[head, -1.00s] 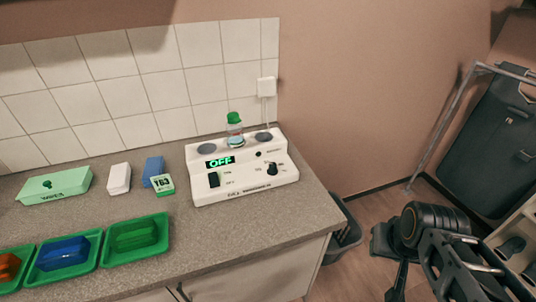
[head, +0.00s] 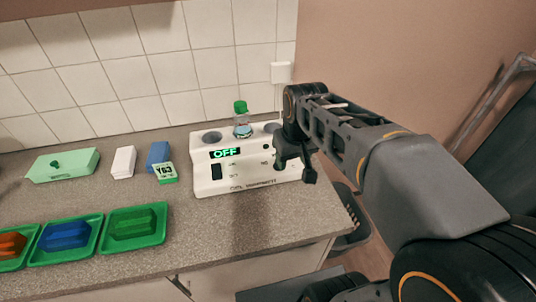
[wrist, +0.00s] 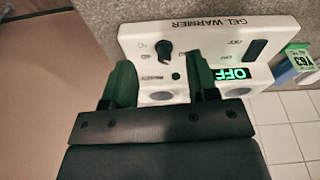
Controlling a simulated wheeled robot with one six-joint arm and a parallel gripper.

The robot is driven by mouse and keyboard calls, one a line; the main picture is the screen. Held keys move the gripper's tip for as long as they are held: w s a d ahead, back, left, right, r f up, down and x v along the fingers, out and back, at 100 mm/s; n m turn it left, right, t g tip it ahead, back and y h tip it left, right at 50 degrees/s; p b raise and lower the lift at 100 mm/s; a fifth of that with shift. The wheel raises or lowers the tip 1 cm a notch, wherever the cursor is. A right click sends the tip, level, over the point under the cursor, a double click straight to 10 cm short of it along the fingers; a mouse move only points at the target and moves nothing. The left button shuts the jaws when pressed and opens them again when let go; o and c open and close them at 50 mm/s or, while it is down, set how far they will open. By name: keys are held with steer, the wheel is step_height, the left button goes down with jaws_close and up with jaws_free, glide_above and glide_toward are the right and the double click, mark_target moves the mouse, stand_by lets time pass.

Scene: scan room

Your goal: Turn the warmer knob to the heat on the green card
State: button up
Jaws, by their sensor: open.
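The white gel warmer (head: 240,183) stands on the counter. Its green display (head: 226,153) reads OFF. In the head view my gripper (head: 295,168) is at the warmer's right end and hides the knob. In the wrist view the black knob (wrist: 163,48) shows beyond the open fingertips (wrist: 160,76), with nothing between them; a pale pointer mark and small scale marks show near it. The black rocker switch (head: 216,172) also shows in the wrist view (wrist: 256,50).
A green-capped bottle (head: 242,122) stands at the warmer's back, between two round wells. Blue and white blocks (head: 123,162), a pale green box (head: 63,165) and green trays (head: 108,242) with coloured blocks lie left. The counter before the warmer is clear.

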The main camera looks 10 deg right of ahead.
steer(key=w+r+n+g, duration=0.2)
steer(key=w+r, duration=0.1)
steer(key=w, duration=0.7)
step_height(320, 180, down, 13)
steer(key=shift+s+a+r, duration=0.1)
steer(key=shift+r, duration=0.1)
steer(key=c, duration=0.9)
